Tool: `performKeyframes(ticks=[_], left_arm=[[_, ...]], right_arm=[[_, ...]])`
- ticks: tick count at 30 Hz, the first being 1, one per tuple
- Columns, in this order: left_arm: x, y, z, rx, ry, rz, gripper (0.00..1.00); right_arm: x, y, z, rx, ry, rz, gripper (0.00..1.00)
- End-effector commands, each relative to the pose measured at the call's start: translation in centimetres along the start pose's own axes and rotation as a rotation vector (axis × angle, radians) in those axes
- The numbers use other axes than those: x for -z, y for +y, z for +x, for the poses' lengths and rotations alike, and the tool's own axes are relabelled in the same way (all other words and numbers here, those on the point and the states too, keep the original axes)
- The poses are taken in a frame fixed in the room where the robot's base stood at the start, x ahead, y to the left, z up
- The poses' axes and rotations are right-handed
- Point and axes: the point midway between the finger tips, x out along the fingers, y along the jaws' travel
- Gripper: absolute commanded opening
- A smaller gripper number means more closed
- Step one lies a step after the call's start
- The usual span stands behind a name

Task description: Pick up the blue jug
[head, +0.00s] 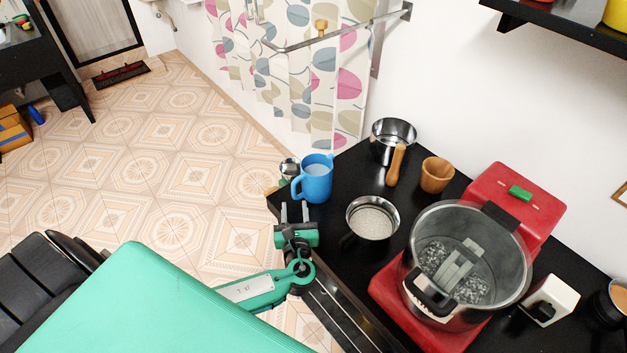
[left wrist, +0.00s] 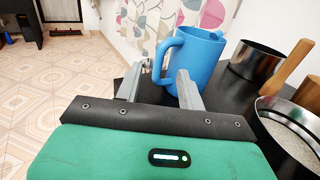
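The blue jug (head: 317,180) stands upright at the far left end of the black counter, its handle toward the left. In the left wrist view the jug (left wrist: 199,60) is straight ahead, with its handle on the left side. My left gripper (head: 295,209) is open just in front of the jug. In the left wrist view its two fingers (left wrist: 158,85) are apart, with the handle beyond and between them; I cannot tell whether the right finger touches the jug. My right gripper is not in view.
On the black counter (head: 358,164) stand a steel pan of white grains (head: 372,216), a steel pot (head: 390,138), a wooden cup (head: 436,175) and a red mixer (head: 513,208) with a large bowl. A small metal item (head: 289,169) is beside the jug.

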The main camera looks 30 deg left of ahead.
Motion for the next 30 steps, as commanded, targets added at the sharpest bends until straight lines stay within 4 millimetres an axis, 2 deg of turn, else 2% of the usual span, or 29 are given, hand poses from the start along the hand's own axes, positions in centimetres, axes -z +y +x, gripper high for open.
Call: performKeyframes(ticks=[1, 8, 13, 18, 26, 27, 30], left_arm=[[-0.2, 0.0, 0.7, 0.000, -0.001, 0.002, 0.39], [-0.2, 0.0, 2.2, -0.001, 0.000, 0.000, 0.39], [-0.5, -0.1, 4.6, -0.001, -0.001, 0.002, 0.39], [-0.1, -0.1, 6.4, -0.001, 0.000, 0.002, 0.39], [0.0, -0.1, 6.7, -0.001, 0.001, 0.000, 0.39], [0.0, -0.1, 6.7, -0.001, 0.001, 0.000, 0.37], [0.0, -0.1, 6.7, -0.001, 0.001, 0.000, 0.18]], right_arm=[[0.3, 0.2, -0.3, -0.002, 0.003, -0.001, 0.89], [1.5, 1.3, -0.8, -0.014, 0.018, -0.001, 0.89], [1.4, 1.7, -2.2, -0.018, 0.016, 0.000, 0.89], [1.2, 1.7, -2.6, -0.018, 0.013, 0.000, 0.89], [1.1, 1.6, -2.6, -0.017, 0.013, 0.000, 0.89], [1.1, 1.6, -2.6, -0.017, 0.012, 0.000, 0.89], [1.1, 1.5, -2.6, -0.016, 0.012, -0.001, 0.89]])
